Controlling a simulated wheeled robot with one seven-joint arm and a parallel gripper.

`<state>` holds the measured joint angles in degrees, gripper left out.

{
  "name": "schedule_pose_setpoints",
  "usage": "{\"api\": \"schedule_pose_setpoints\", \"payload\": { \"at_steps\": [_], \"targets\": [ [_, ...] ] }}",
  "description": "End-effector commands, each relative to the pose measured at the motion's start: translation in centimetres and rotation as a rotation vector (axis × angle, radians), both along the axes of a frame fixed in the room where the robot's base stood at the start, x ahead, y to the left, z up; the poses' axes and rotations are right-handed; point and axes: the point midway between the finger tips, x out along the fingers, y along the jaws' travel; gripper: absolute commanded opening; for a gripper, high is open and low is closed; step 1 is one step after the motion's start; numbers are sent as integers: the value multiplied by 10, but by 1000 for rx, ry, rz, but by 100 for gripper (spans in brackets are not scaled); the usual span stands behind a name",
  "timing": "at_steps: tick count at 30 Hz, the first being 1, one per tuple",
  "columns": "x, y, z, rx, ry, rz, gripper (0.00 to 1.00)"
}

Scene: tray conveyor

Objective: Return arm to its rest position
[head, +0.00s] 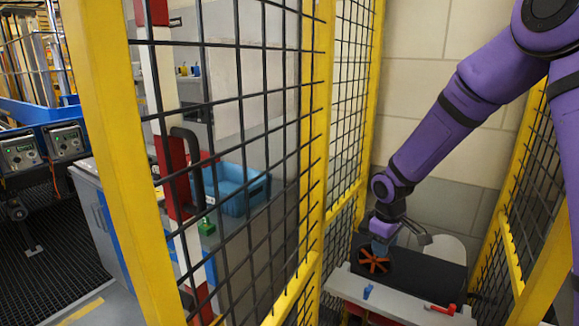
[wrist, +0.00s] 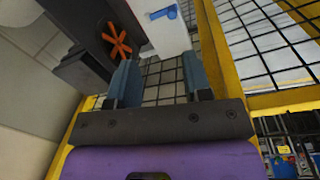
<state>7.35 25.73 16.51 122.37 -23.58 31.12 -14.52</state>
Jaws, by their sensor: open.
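My purple arm reaches down from the upper right in the head view. My gripper (head: 385,240) is above the dark conveyor at the lower right, close to an orange spoked wheel (head: 373,262). In the wrist view my gripper (wrist: 160,75) shows two blue-grey fingers spread apart with nothing between them. The orange wheel also shows in the wrist view (wrist: 117,40), beyond the left finger and apart from it.
A yellow-framed black mesh fence (head: 318,150) stands left of the arm, with more mesh (head: 530,200) on the right. A pale ledge (head: 400,302) bears a blue piece (head: 367,291) and a red handle (head: 441,309). A blue bin (head: 238,188) lies beyond the fence.

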Motion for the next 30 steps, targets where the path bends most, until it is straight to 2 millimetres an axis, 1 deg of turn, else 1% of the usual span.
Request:
{"api": "schedule_pose_setpoints", "payload": {
  "at_steps": [1, 3, 8, 9, 11, 15, 17, 21, 24, 30],
  "targets": [
    [-6, -3, 21, -11, -24, -25, 45],
    [-16, -8, 44, -21, -45, -62, 45],
    [-41, -17, 93, -33, -95, -150, 45],
    [-49, -19, 105, -34, -108, -171, 45],
    [-60, -22, 122, -33, -127, -205, 45],
    [-90, -28, 157, -24, -172, -282, 45],
    [-103, -30, 171, -17, -192, -316, 45],
    [-137, -34, 199, 9, -234, -392, 45],
    [-161, -36, 217, 33, -264, -443, 45],
    [-213, -40, 243, 100, -321, -543, 45]
  ]
}}
